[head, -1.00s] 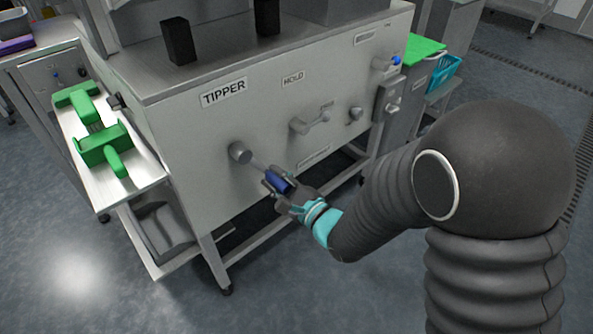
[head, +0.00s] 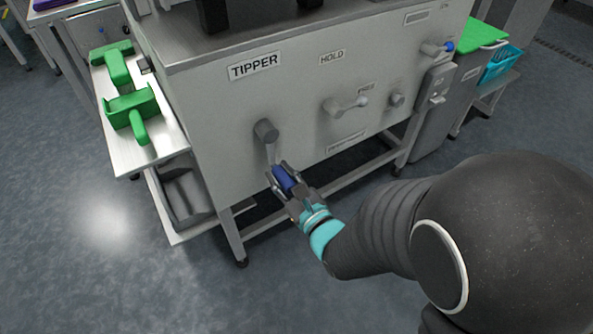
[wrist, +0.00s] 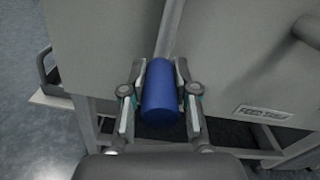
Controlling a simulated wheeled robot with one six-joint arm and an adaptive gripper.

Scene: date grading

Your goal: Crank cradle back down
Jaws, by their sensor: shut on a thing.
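The tipper crank has a grey hub (head: 266,131) on the front panel under the TIPPER label (head: 255,65). Its arm hangs down from the hub to a blue handle (head: 284,179). My gripper (head: 286,182) is shut around the blue handle. In the wrist view the blue handle (wrist: 161,92) sits between both fingers of my gripper (wrist: 160,105), with the crank arm (wrist: 170,30) running up behind it. The cradle itself cannot be made out in these views.
A HOLD lever (head: 345,104) and a small knob (head: 396,100) are to the right on the panel. A side shelf (head: 160,150) with green tools (head: 133,106) stands at the left. Open floor lies in front.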

